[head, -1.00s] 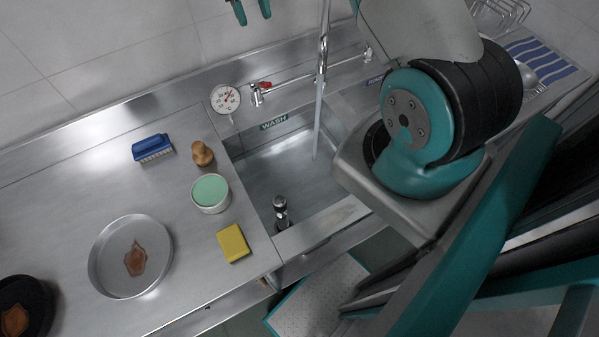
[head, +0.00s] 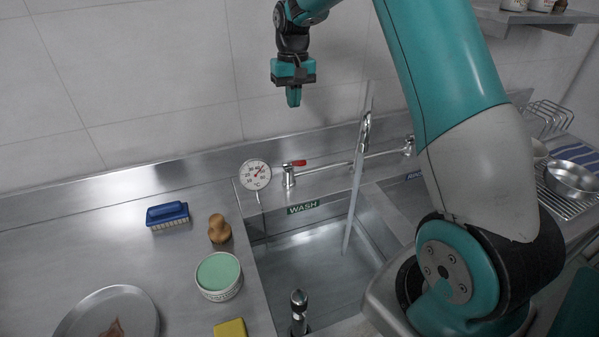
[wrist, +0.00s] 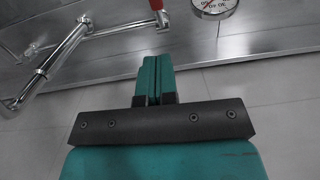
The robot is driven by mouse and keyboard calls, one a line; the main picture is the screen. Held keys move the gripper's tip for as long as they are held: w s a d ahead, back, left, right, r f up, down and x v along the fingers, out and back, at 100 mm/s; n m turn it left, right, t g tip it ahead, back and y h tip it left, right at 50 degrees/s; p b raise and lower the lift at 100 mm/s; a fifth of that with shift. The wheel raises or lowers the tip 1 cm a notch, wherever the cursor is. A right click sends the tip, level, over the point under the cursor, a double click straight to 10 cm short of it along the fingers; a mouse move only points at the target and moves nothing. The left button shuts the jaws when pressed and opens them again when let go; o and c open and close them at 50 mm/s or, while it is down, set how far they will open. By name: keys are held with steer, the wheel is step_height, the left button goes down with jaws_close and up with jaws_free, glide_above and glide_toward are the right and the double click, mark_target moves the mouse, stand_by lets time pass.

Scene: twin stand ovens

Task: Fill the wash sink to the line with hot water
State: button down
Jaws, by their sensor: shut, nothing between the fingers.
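The wash sink (head: 318,265) is a steel basin with a green WASH label (head: 303,208) on its back edge. Water (head: 353,205) runs from the spout (head: 365,130) into it. A tap with a red lever (head: 294,163) stands behind the sink; the red lever also shows in the wrist view (wrist: 156,5). A round dial thermometer (head: 256,174) is at the sink's back left corner, and its edge shows in the wrist view (wrist: 214,6). My gripper (head: 293,100) is shut and empty, above the red lever and in front of the wall. A dark upright fitting (head: 298,305) stands in the sink. The fill line cannot be made out.
On the left counter are a blue brush (head: 167,214), a wooden-knobbed scrubber (head: 219,229), a tub of green paste (head: 219,274), a yellow sponge (head: 230,328) and a round pan (head: 108,312). A rinse sink (head: 398,200) and a rack lie to the right.

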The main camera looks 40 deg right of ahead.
steer(key=p, duration=0.4)
glide_toward(294, 165)
steer(key=shift+w+d+f+t, duration=0.4)
steer(key=shift+w+d+f, duration=0.4)
steer(key=shift+d+f, duration=0.15)
steer(key=shift+s+a+f+p, duration=0.15)
steer(key=shift+s+f+p, duration=0.2)
steer(key=shift+s+f, duration=0.3)
steer(key=shift+s+a+f+p, duration=0.15)
steer(key=shift+s+f+p, duration=0.25)
steer(key=shift+f, duration=0.5)
